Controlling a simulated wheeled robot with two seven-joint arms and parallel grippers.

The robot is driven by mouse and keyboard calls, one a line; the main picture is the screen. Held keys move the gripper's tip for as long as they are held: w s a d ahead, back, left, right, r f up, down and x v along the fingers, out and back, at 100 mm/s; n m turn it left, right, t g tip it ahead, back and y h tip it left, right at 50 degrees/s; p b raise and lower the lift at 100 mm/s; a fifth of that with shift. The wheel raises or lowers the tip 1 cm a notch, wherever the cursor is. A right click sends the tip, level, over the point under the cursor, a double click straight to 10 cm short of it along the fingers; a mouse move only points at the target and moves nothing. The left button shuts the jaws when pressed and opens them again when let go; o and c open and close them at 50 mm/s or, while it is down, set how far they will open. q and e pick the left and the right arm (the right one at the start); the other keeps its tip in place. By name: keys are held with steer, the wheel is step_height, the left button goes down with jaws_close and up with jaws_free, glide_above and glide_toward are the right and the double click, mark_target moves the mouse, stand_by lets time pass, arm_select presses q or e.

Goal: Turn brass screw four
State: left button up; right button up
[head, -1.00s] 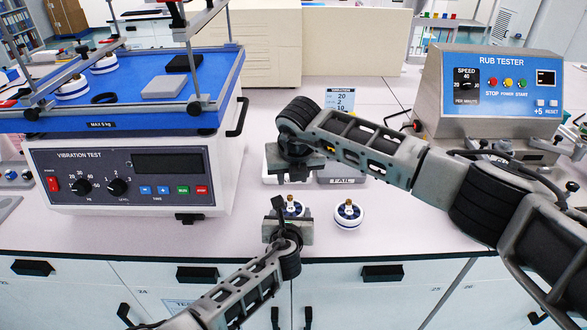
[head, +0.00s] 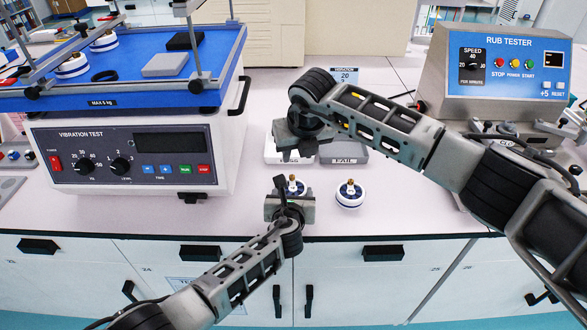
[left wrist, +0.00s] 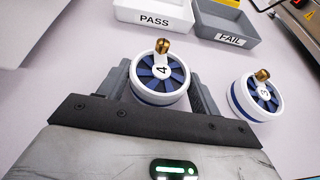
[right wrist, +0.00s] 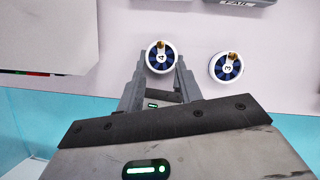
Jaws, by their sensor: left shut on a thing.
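Unit four, a white and blue round piece (left wrist: 158,78) with a brass screw (left wrist: 162,46) on top, stands upright on the bench between my left gripper's fingers. In the head view my left gripper (head: 290,206) is shut on it from the front. The brass screw four (head: 292,178) sticks up above the fingers. My right gripper (head: 294,150) is behind and above unit four in the head view. In the right wrist view its fingers are apart with nothing held, and unit four (right wrist: 161,57) shows near their tips.
Unit three (head: 350,194) with its brass screw stands to the right of unit four. The PASS tray (left wrist: 155,12) and FAIL tray (left wrist: 228,25) lie behind. The vibration tester (head: 125,155) is at left, the rub tester (head: 500,75) at right. The bench's front edge is close.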

mark_target(292, 176)
steer(key=x, duration=0.9)
steer(key=shift+a, duration=0.1)
steer(key=shift+x, duration=0.75)
steer(key=shift+f, duration=0.1)
